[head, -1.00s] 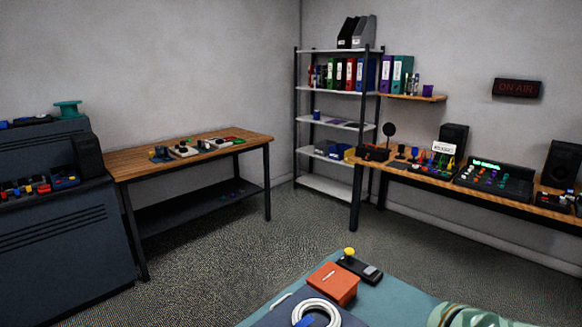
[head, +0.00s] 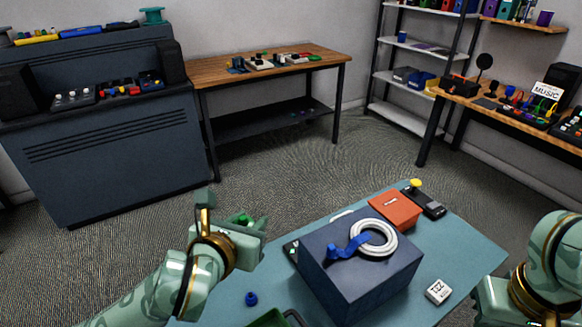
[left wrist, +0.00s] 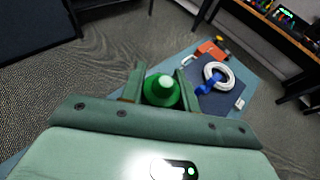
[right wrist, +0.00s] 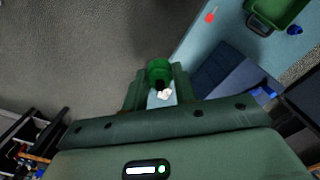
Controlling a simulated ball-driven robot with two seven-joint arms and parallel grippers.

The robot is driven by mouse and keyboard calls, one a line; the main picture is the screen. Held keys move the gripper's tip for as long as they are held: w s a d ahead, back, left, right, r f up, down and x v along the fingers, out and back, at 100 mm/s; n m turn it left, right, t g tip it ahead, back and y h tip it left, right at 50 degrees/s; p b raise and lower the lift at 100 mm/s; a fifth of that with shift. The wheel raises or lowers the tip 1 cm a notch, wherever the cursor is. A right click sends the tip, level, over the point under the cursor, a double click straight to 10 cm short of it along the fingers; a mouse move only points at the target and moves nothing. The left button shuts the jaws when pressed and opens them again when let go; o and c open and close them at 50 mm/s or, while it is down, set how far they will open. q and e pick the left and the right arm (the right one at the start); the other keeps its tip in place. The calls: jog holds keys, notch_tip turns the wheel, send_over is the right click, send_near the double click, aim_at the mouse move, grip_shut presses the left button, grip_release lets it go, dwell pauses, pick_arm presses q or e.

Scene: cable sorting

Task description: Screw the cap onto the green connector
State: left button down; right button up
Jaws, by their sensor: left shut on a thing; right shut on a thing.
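My left gripper (head: 230,232) is raised at the left end of the teal table and shut on a green piece (head: 243,219). In the left wrist view this green piece (left wrist: 161,90) is cone-shaped with a paler round tip, between the fingers. My right gripper (right wrist: 159,88) is shut on a green cylindrical piece (right wrist: 159,70) with a dark and whitish end. In the head view only part of my right arm shows, at the lower right; its fingertips are hidden. The two green pieces are apart. I cannot tell for sure which is connector and which is cap.
A dark blue box (head: 335,283) on the teal table (head: 460,246) carries a white cable coil (head: 391,238) with a blue strap. Behind it are an orange box (head: 395,209) and a black device (head: 424,201).

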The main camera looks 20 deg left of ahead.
pick_arm(q)
jog(key=s+d+f+m+g+h, duration=0.1)
jog(key=d+m+h, duration=0.3)
jog(key=d, duration=0.3)
jog(key=s+d+f+m+g+h, duration=0.1)
jog(key=d+m+h, duration=0.3)
jog(key=d, duration=0.4)
jog(key=shift+g+h, duration=0.4)
jog(key=shift+g, duration=0.2)
